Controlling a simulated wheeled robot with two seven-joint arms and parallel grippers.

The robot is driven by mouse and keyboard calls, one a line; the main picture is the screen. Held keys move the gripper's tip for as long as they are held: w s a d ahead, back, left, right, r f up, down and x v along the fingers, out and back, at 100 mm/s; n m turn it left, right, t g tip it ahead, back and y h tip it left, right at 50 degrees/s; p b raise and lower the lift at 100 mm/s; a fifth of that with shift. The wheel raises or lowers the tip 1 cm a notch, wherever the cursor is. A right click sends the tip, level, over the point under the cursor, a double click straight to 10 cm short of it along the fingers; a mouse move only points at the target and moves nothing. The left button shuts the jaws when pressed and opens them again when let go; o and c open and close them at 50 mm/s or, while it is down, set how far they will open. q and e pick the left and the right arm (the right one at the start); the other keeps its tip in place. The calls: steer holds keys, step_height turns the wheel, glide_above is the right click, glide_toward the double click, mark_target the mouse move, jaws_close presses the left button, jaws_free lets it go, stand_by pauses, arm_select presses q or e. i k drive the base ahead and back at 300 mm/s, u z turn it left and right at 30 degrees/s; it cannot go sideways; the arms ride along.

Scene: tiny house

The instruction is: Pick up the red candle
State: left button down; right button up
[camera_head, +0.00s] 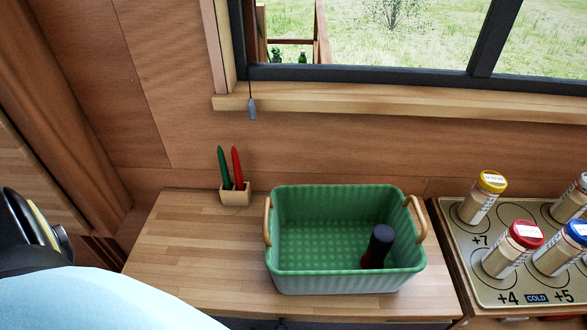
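The red candle (237,168) stands nearly upright in a small light wooden holder (236,196) at the back left of the wooden counter. A green candle (224,167) stands just left of it in the same holder, leaning slightly left. The lower ends of both candles are hidden inside the holder. Neither of my grippers shows in the head view. Only a part of my arm shows at the lower left, apart from the candles.
A green basket (346,285) with wooden handles stands right of the holder, with a dark bottle (378,246) inside. A tray (490,289) of several capped jars is at the right. The counter (180,240) is bare at left. A window sill (400,106) runs above.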

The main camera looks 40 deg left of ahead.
mark_target(237, 171)
steer(key=z, duration=0.15)
steer(key=k, duration=1.5)
steer(key=u, duration=1.25)
steer(key=i, duration=0.95)
